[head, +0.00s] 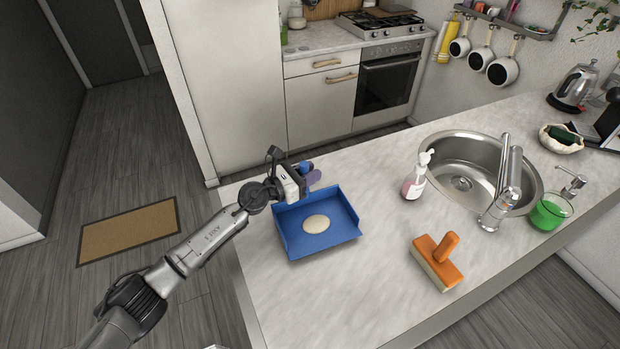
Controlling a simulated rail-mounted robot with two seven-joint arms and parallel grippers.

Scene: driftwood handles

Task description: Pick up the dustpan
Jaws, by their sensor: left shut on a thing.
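The blue dustpan (336,236) is on or just above the left end of the marble counter; I cannot tell whether it touches. A pale, flat oval thing (316,224) lies in its pan. My left gripper (305,180) is at the dustpan's far edge and is shut on its blue handle, which is mostly hidden by the gripper. My right gripper is not in view.
An orange brush (437,260) lies on the counter to the right. A soap bottle (414,176) stands beside the sink (462,180). The counter (345,300) in front of the dustpan is clear. A stove (381,26) stands behind.

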